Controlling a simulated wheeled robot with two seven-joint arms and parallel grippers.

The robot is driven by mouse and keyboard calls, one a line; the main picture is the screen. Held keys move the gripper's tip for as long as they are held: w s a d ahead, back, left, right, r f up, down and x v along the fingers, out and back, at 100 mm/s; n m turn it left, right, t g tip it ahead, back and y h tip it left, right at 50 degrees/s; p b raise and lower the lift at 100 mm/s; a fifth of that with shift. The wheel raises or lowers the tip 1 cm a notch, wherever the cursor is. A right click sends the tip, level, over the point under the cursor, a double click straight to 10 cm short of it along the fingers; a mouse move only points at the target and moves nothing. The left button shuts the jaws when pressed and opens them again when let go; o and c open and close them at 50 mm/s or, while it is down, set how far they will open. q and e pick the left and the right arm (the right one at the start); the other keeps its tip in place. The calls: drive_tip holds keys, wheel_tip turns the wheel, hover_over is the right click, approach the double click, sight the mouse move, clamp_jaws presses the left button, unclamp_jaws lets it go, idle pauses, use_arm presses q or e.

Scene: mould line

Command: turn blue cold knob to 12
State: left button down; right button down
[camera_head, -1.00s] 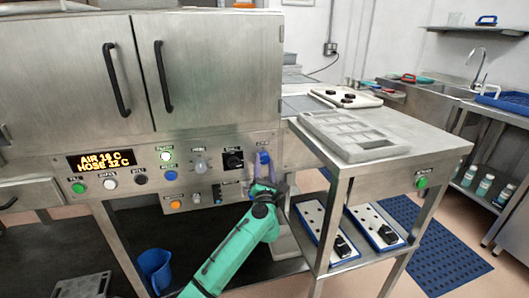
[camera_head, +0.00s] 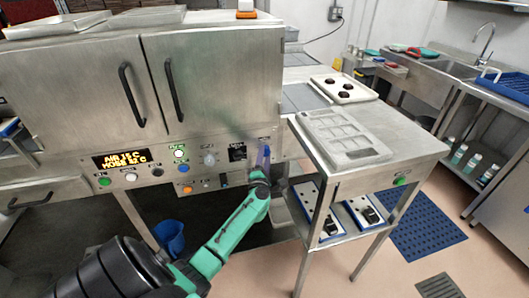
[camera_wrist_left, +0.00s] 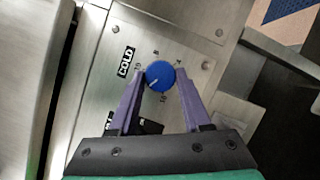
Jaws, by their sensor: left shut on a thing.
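The blue cold knob (camera_wrist_left: 160,74) sits on the metal panel under a COLD label (camera_wrist_left: 126,61) in the left wrist view. Numbers ring it, and a pale pointer line on its face points down and left in that picture. My left gripper (camera_wrist_left: 161,80) has its purple fingers on either side of the knob and is shut on it. In the head view the left gripper (camera_head: 261,161) reaches the right end of the control panel, and its fingers mostly hide the knob. My right gripper is not in view.
The panel also holds a lit display (camera_head: 121,159), a black square dial (camera_head: 238,151) and several coloured buttons close to the left of my gripper. A steel side table (camera_head: 405,143) with a grey mould tray (camera_head: 345,137) stands to the right.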

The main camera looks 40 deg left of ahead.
use_arm(q)
drive_tip(key=shift+f, duration=0.15)
drive_tip(key=shift+c, duration=1.8)
unclamp_jaws()
drive_tip(key=shift+s+d, duration=0.1)
drive_tip(key=v, duration=1.4)
drive_tip(key=shift+s+b, duration=0.2)
drive_tip(key=shift+b, duration=0.2)
drive_tip(key=shift+f, duration=0.1)
